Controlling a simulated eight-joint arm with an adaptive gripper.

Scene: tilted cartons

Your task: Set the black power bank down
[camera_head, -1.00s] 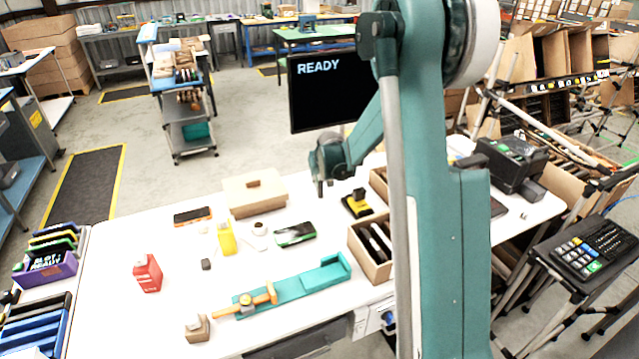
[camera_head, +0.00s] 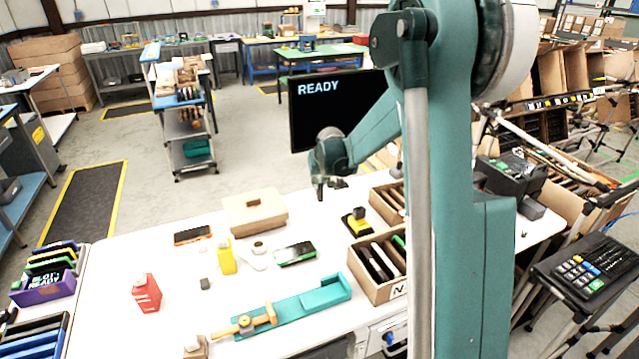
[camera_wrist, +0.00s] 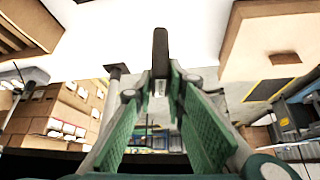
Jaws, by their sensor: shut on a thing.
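The black power bank (camera_wrist: 160,52) shows in the wrist view as a narrow dark slab, seen nearly edge-on, between the far ends of my green finger pads. My gripper (camera_wrist: 161,88) is shut on it. In the head view my gripper (camera_head: 328,187) is small and hangs over the far side of the white table (camera_head: 190,275), near the black screen. The power bank is hard to make out there. I cannot tell its exact height above the table.
An open carton (camera_head: 372,288) with dark slabs stands at the table's right, with another carton behind it. A lidded cardboard box (camera_head: 255,215), a green-edged black device (camera_head: 295,254), a yellow bottle (camera_head: 226,258) and a teal tray (camera_head: 310,303) share the table. Bare table lies between them.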

